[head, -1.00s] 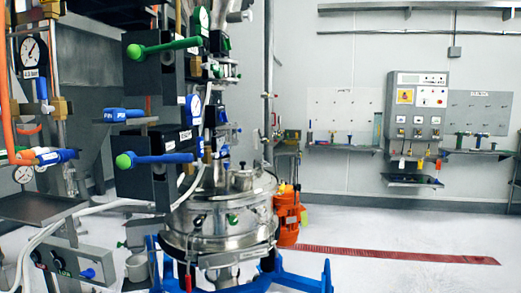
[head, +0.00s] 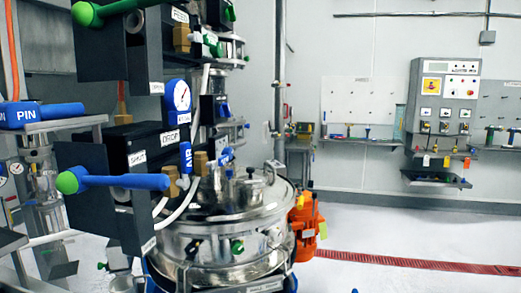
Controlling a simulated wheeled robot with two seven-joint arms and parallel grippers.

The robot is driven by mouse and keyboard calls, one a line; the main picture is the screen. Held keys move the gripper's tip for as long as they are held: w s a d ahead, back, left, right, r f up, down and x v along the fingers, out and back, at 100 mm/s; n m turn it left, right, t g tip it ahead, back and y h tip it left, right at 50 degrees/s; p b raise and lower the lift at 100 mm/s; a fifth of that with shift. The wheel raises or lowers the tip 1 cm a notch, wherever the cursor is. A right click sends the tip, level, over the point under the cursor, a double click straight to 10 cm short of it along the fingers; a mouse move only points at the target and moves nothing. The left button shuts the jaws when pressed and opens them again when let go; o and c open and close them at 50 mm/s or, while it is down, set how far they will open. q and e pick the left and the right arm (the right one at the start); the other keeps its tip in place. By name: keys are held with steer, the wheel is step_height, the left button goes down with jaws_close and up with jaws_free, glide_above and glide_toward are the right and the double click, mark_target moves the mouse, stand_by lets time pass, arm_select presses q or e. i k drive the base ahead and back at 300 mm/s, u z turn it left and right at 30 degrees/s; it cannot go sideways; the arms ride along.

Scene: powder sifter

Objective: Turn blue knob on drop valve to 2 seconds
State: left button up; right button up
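The drop valve (head: 95,207) is a dark box at the left in the head view. It carries a white label reading DROP and another that seems to read SHUT. A blue lever (head: 125,182) with a green ball end lies roughly level across its front. I cannot tell whether this lever is the blue knob of the task. No marking for seconds can be read. Neither of my grippers is in view.
A similar box with a green lever (head: 118,10) is above. A blue-framed gauge (head: 178,97) and a blue PIN lever (head: 42,114) are close by. A steel vessel (head: 225,235) stands right of the valve.

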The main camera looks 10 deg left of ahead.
mark_target(229, 151)
steer(key=u, duration=0.55)
steer(key=i, duration=0.95)
steer(key=u, duration=0.9)
